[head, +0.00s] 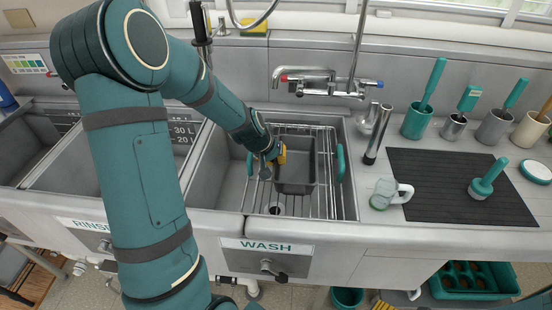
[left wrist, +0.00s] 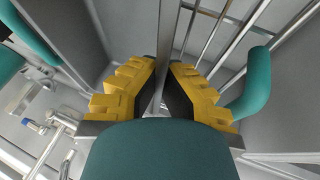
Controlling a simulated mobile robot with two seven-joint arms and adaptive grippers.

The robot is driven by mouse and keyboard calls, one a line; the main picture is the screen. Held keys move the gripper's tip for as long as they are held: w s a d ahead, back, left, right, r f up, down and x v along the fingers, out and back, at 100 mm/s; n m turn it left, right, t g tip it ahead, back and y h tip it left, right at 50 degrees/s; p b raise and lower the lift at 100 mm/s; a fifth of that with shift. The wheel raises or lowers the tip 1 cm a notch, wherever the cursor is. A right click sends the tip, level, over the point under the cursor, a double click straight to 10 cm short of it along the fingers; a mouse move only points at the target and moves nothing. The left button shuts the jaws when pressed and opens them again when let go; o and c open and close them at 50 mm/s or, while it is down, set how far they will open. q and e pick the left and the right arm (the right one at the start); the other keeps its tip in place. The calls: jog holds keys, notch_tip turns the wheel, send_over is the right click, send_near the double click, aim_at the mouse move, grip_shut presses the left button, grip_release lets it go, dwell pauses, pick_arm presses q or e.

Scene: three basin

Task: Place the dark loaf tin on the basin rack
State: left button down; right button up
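The dark loaf tin (head: 297,174) is within the wire basin rack (head: 325,202) in the WASH basin, long side running front to back. It looks level and upright; I cannot tell whether its base touches the wires. The rack has teal handles at left and right. My left gripper (head: 277,156) is at the tin's left long wall, and its yellow fingers (left wrist: 162,75) stand either side of that thin wall, closed on it. In the left wrist view the tin (left wrist: 120,25) lies left of the fingers, rack wires and a teal handle (left wrist: 255,85) right. My right gripper is not in view.
A tap (head: 305,75) with a tall pipe stands behind the basin. To the right are a glass mug (head: 384,194), a black mat (head: 440,170) with a teal brush (head: 488,180), and several utensil pots. The RINSE basin (head: 70,180) is to the left.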

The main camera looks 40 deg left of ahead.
pick_arm(q)
jog(key=c, duration=1.1)
grip_release()
jog(key=shift+c, duration=0.2)
jog(key=shift+r+p, duration=0.15)
jog(key=shift+p, duration=0.15)
jog(key=d+p+v, duration=0.1)
jog(key=p+v, duration=0.2)
jog(key=v, duration=0.9)
jog(key=shift+a, duration=0.45)
